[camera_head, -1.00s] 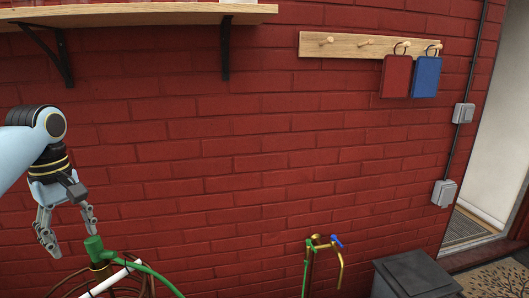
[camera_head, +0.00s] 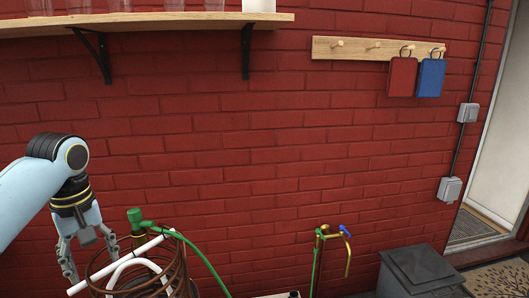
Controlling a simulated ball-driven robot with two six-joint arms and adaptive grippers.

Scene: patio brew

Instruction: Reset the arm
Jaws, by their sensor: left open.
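My left arm comes in from the left edge in the head view. My left gripper (camera_head: 88,262) points down with its fingers apart and nothing seen between them. It is close to the left side of a brown coil (camera_head: 178,268) with white tubes (camera_head: 120,262), and its fingertips overlap them in the picture. I cannot tell whether they touch. A green hose fitting (camera_head: 136,219) stands just right of the gripper, with a green hose running off to the right. My right gripper is not in view.
A wooden shelf (camera_head: 170,22) with several clear glasses runs along the top left of the red brick wall. A peg rail (camera_head: 360,48) holds a red and a blue tag. A brass tap (camera_head: 335,234) and a grey bin (camera_head: 420,270) are at lower right. The wall's middle is clear.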

